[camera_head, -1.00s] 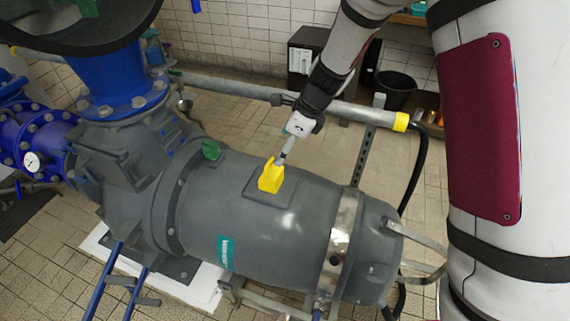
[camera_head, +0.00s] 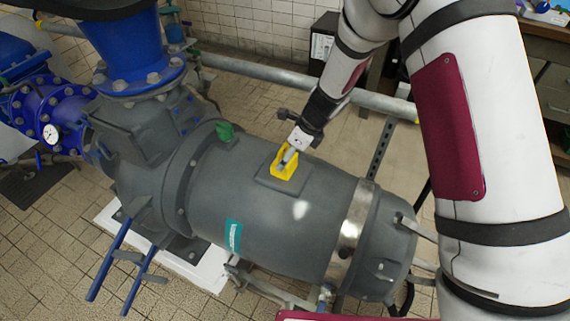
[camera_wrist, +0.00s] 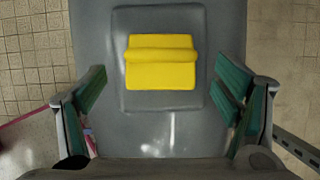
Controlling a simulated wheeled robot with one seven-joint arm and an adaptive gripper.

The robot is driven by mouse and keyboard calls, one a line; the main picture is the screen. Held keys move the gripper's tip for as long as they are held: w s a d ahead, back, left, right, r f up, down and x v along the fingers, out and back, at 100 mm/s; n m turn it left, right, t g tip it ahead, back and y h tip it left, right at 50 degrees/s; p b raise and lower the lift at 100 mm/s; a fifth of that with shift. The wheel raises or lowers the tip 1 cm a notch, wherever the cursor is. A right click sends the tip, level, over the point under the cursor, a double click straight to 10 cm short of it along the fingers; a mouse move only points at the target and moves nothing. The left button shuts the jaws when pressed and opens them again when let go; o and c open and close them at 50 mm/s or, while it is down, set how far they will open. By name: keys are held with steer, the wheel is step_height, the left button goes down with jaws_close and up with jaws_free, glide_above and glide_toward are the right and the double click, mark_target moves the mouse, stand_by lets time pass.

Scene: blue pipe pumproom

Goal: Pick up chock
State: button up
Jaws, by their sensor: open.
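The chock (camera_head: 292,171) is a yellow block resting on a raised square pad on top of the grey pump casing. In the wrist view the chock (camera_wrist: 160,76) lies ahead, with a rounded ridge across it. My gripper (camera_wrist: 163,92) is open, its green-lined fingers wide apart to the left and right of the chock, with clear gaps and no contact visible. In the head view my gripper (camera_head: 288,156) is close over the chock and hides part of it.
The grey pump casing (camera_head: 250,205) fills the middle, with a green lug (camera_head: 225,132) left of the chock and a metal band (camera_head: 350,235) to the right. A grey pipe rail (camera_head: 250,72) runs behind. Blue pipework (camera_head: 135,50) stands at the upper left. Tiled floor surrounds the pump.

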steer(key=x, duration=0.4)
steer(key=shift+w+f+b, duration=0.1)
steer(key=shift+f+b, duration=0.1)
steer(key=shift+b, duration=0.2)
steer(key=c, duration=1.6)
steer(key=shift+a, duration=0.1)
steer(key=shift+r, duration=0.15)
